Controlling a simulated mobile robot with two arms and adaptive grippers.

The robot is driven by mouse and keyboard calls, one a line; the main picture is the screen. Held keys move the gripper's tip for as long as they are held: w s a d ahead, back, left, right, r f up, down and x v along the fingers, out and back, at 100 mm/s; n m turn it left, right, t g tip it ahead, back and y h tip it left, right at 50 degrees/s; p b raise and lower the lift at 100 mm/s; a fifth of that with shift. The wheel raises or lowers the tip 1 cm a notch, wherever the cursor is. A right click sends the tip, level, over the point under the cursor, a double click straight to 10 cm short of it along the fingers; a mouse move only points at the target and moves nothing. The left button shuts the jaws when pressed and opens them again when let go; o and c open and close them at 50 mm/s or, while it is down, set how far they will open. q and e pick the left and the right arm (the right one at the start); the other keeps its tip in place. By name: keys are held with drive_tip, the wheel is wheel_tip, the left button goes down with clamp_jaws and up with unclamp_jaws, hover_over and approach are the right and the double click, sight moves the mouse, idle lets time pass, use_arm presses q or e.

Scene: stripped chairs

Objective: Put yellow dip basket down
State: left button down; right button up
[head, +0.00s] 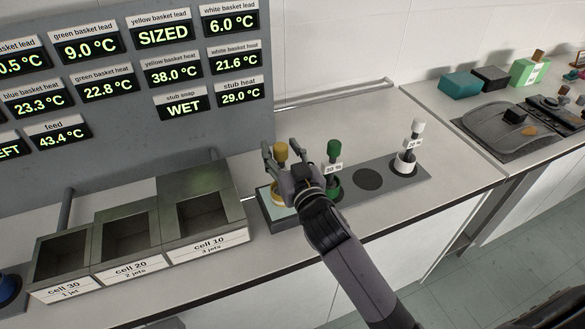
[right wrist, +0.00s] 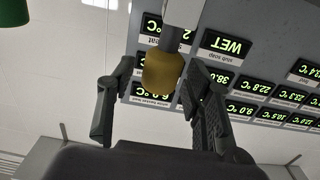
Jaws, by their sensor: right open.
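The yellow dip basket, with its yellow knob (head: 281,150) on top, stands at the left end of a grey stand (head: 386,188) on the bench. Its lower part is mostly hidden behind my right gripper (head: 281,157). The gripper is open, with one finger on each side of the knob. In the right wrist view, the yellow knob (right wrist: 162,72) shows between the spread fingers (right wrist: 160,82), with a visible gap on either side. My left gripper is not in view.
A green basket (head: 334,150) stands right beside my gripper, and a white basket (head: 410,148) is at the stand's right end. An empty dark round spot (head: 367,180) lies between them. Metal cells (head: 200,212) stand left, below a display board (head: 120,150).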

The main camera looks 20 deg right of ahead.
drive_tip(key=s+b, duration=0.3)
drive_tip(key=s, duration=0.8)
drive_tip(key=shift+d, duration=0.2)
